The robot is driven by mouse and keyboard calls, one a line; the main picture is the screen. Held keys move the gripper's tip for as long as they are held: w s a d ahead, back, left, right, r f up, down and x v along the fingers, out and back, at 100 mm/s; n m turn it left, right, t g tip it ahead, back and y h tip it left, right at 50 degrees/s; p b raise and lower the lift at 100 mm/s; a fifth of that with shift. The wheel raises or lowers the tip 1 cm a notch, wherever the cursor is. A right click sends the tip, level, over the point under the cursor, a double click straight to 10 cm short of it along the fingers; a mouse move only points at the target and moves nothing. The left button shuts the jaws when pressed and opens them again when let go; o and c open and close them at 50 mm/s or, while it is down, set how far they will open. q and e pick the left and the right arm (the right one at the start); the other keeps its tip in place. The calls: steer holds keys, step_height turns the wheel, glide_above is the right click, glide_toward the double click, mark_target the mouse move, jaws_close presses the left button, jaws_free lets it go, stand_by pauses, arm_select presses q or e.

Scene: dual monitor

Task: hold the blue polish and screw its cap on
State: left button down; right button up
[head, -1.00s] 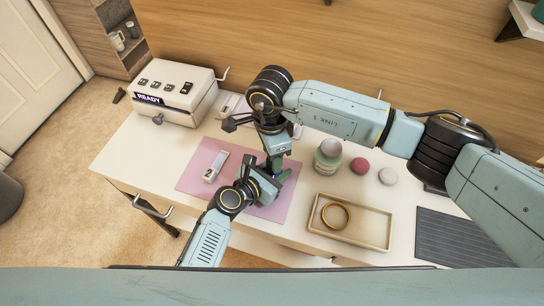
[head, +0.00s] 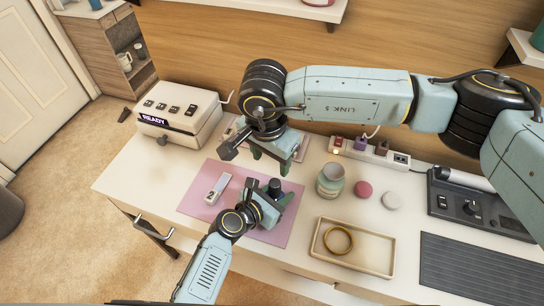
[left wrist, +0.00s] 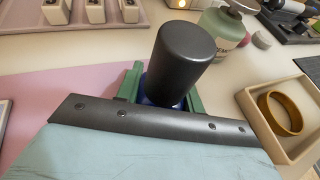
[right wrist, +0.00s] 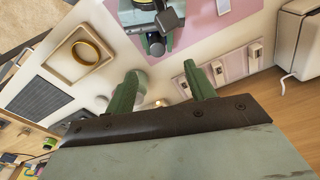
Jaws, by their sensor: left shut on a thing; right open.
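My left gripper (head: 270,203) is shut on the blue polish bottle over the pink mat (head: 200,204). In the left wrist view the blue bottle (left wrist: 155,99) shows between the green fingers, mostly hidden by the gripper. The dark cap (left wrist: 182,60) sits on top of the bottle; it also shows in the head view (head: 274,187). I cannot tell how tightly it is seated. My right gripper (head: 270,155) is open and empty, above and behind the cap, apart from it. Its two spread fingers show in the right wrist view (right wrist: 160,80).
A small white device (head: 217,188) lies on the mat. A green jar (head: 330,181), a pink ball (head: 364,189) and a white one (head: 391,201) stand to the right. A tray (head: 376,257) holds a gold ring (head: 338,240). A READY box (head: 180,112) stands back left.

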mark_target(274, 183)
steer(key=shift+s+d+r+n, duration=0.15)
steer(key=shift+s+r+n, duration=0.1)
steer(key=shift+r+n, duration=0.25)
steer(key=shift+f, duration=0.15)
steer(key=f, duration=0.4)
steer(key=w+f, duration=0.1)
steer(key=f, duration=0.6)
steer(key=shift+w+d+f, duration=0.15)
steer(key=shift+d+f, duration=0.2)
steer(key=shift+f, duration=0.05)
steer(key=shift+c, duration=0.4)
jaws_close()
steer(key=m, duration=0.4)
steer(key=shift+h, duration=0.3)
steer(key=m, duration=0.6)
steer(key=shift+g, duration=0.4)
